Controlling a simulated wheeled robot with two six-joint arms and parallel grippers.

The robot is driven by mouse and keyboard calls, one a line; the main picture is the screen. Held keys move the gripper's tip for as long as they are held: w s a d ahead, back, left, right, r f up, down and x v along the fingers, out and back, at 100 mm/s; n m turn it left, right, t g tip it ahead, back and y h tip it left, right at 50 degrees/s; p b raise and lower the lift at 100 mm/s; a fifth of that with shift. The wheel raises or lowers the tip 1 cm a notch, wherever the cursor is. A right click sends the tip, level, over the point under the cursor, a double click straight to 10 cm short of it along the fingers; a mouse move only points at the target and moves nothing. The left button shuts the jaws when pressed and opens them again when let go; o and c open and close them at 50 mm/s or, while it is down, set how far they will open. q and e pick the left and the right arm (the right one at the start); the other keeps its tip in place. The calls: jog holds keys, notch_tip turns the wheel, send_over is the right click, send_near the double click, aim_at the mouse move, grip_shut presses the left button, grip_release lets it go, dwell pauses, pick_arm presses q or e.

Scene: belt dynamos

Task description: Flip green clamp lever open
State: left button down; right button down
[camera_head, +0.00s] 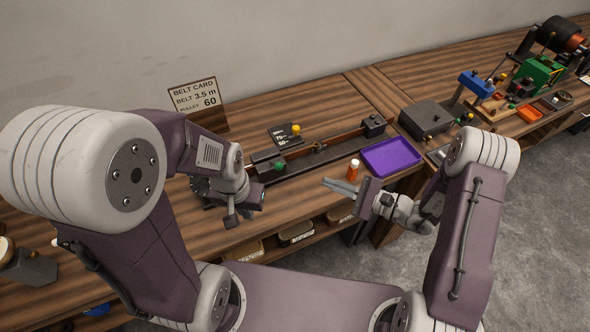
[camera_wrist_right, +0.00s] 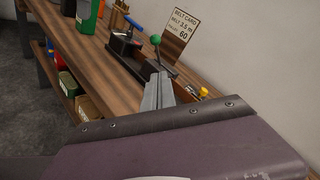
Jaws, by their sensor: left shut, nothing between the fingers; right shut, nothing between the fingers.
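The green clamp lever shows as a green knob (camera_head: 280,166) on the dark rail in the head view. In the right wrist view its green ball (camera_wrist_right: 155,39) stands on top of a thin upright stem, just beyond my fingertips in the picture. My right gripper (camera_head: 328,183) is shut and empty, pointing left, in front of the rail and to the right of the knob. It also shows in the right wrist view (camera_wrist_right: 158,80). My left gripper (camera_head: 232,222) is shut and empty, pointing down at the left of the knob, apart from it.
A long rail (camera_head: 325,151) runs along the bench. A purple tray (camera_head: 391,156) lies to the right. The belt card (camera_head: 194,95) stands behind. A dark plate with a yellow knob (camera_head: 296,129) lies behind the rail.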

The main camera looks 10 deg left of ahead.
jog(key=s+r+p+x, duration=0.1)
jog(key=p+x, duration=0.3)
jog(key=x, duration=0.7)
jog(key=shift+s+a+r, duration=0.3)
jog(key=shift+a+r, duration=0.1)
jog(key=shift+r, duration=0.15)
